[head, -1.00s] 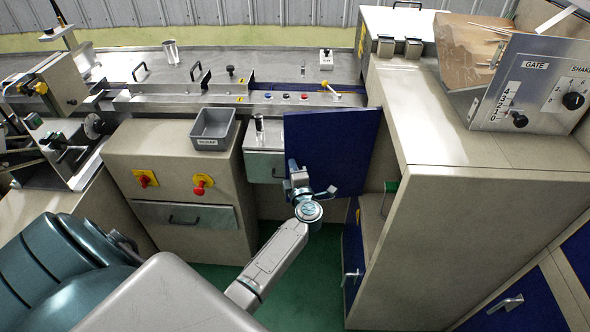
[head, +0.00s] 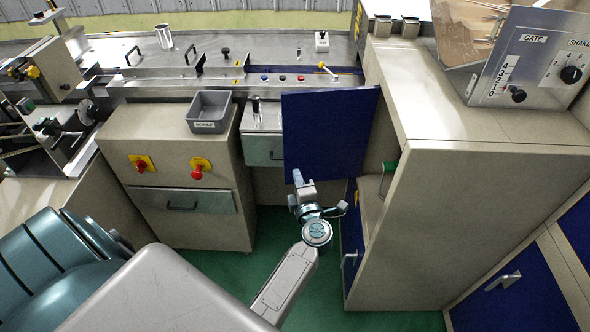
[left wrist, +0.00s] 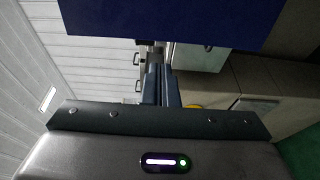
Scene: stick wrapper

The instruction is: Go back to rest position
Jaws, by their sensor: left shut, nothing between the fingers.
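My left gripper (head: 297,177) is in front of the machine, just below the lower edge of a blue door panel (head: 330,130). In the left wrist view its fingers (left wrist: 161,85) are together with nothing between them, and the blue panel (left wrist: 160,18) fills the top of that view. I cannot tell from these views whether the gripper touches the panel. My right gripper is not in view.
A grey bin (head: 209,112) sits on the beige cabinet (head: 180,150) with red and yellow knobs. A tall beige cabinet (head: 450,190) stands close on the right. Green floor (head: 215,275) lies open below. A hopper (head: 470,40) and GATE panel (head: 530,60) are at the upper right.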

